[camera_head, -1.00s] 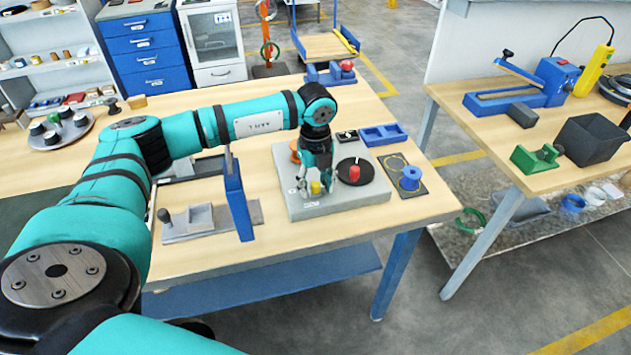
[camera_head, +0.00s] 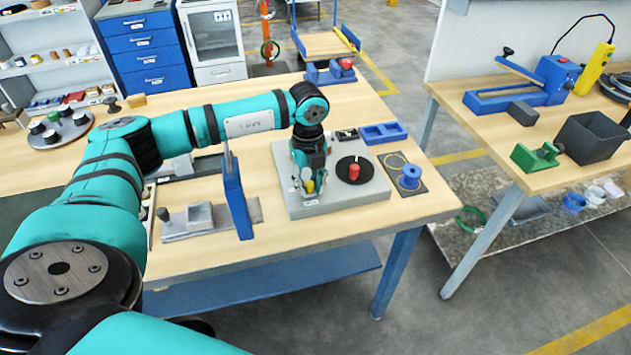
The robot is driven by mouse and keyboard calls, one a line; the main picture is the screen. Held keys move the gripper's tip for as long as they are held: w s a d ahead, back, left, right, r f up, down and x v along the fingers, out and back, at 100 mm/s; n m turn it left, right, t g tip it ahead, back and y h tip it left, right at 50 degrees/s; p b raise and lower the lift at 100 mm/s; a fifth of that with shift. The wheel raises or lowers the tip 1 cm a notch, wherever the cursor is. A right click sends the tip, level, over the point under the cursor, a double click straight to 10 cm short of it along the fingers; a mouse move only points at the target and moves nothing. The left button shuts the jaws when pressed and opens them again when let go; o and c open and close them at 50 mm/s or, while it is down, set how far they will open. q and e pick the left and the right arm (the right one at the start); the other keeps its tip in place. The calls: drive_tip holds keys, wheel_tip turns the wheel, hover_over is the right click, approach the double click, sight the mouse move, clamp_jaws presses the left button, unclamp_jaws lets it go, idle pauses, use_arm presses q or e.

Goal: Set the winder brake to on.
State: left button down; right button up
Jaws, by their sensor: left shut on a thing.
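The winder is a grey box (camera_head: 335,207) on the wooden table. On its top is a black disc with a red knob (camera_head: 354,172). My right gripper is not in view.
A blue spool (camera_head: 410,175) on a dark plate stands right of the winder, and a blue tray (camera_head: 383,133) behind it. A blue upright plate (camera_head: 237,195) stands close on the left. The table's front right corner is clear.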

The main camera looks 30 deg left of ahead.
sight(299, 196)
use_arm(q)
drive_tip(key=shift+s+a, duration=0.75)
drive_tip(key=shift+s, duration=0.1)
drive_tip(key=shift+w, duration=0.1)
drive_tip(key=c, duration=1.4)
unclamp_jaws()
drive_tip(key=shift+o, duration=1.4)
drive_tip(key=shift+s+a, duration=0.1)
drive_tip(key=shift+s, duration=0.1)
drive_tip(key=shift+w+r, duration=0.1)
wheel_tip(299, 196, up, 12)
